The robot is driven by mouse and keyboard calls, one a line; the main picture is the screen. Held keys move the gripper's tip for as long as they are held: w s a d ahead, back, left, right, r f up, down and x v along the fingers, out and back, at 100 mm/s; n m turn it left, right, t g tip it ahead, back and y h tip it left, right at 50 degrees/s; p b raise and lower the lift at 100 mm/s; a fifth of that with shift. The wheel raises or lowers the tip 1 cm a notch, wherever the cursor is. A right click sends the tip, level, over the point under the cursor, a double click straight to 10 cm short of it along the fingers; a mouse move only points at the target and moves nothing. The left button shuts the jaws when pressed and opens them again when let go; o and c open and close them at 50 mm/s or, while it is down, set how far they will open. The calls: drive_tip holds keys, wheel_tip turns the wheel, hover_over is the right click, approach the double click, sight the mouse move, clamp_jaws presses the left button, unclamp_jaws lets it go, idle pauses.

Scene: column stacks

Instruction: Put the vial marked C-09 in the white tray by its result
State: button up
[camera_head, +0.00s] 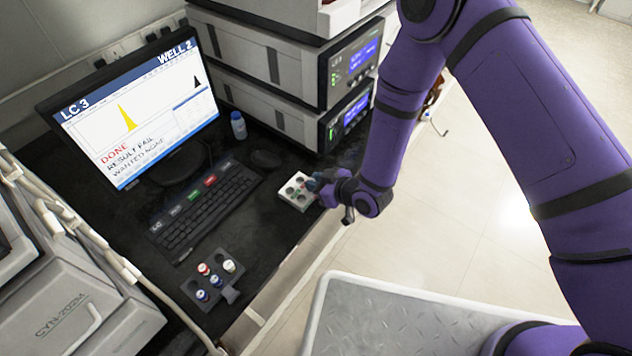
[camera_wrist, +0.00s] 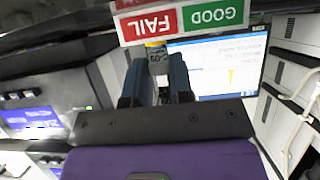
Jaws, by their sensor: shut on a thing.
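My gripper (camera_head: 318,185) is at the right edge of the white tray (camera_head: 291,194) on the black bench. In the wrist view my gripper (camera_wrist: 158,80) is shut on a vial (camera_wrist: 157,62) whose upside-down label seems to read C-09, with yellow near its end. A strip with a red FAIL label (camera_wrist: 150,23) and a green GOOD label (camera_wrist: 213,14) lies just beyond the vial. The tray has several dark round wells. I cannot tell whether the vial is above a well or in one. The monitor (camera_head: 140,105) reads LC 3, WELL 2, DONE, RESULT FAIL, WANTED NONE.
A dark rack (camera_head: 208,306) with red-, white- and blue-capped vials stands at the bench's front. Stacked instruments (camera_head: 290,70) stand behind; a metal-topped cart (camera_head: 400,325) is at front right.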

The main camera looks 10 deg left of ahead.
drive_tip(key=o, duration=0.8)
drive_tip(key=v, duration=1.1)
drive_tip(key=shift+w, duration=0.1)
